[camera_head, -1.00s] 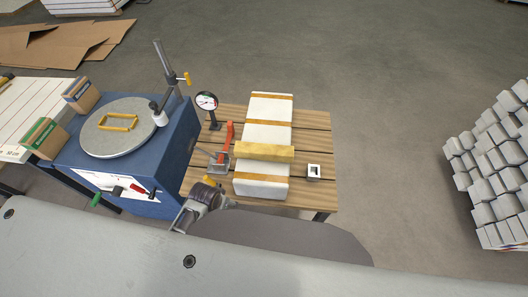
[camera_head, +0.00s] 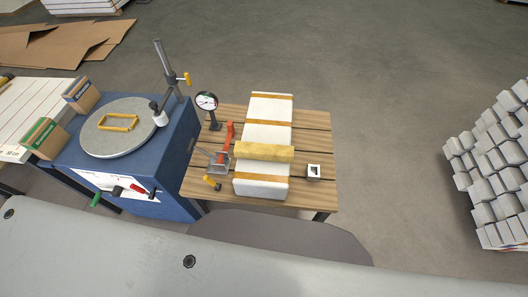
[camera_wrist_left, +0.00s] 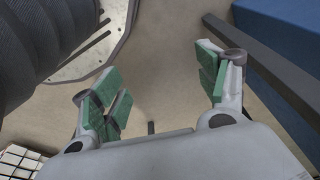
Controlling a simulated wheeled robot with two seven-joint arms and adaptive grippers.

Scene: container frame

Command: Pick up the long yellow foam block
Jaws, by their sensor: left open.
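The long yellow foam block (camera_head: 264,151) lies crosswise on top of a white block with orange bands (camera_head: 265,133) on the slatted wooden table (camera_head: 312,140). My left gripper (camera_wrist_left: 160,95) is open and empty in the left wrist view, with green pads on its fingers. Bare floor shows between its fingers, and the foam block is not in that view. Neither gripper shows in the head view now.
A red-handled clamp (camera_head: 225,142), a dial gauge (camera_head: 207,102) and a small white square part (camera_head: 314,171) stand around the white block. A blue machine (camera_head: 172,150) with a round grey plate (camera_head: 118,127) is at the left. A stack of grey blocks (camera_head: 495,165) stands at the right.

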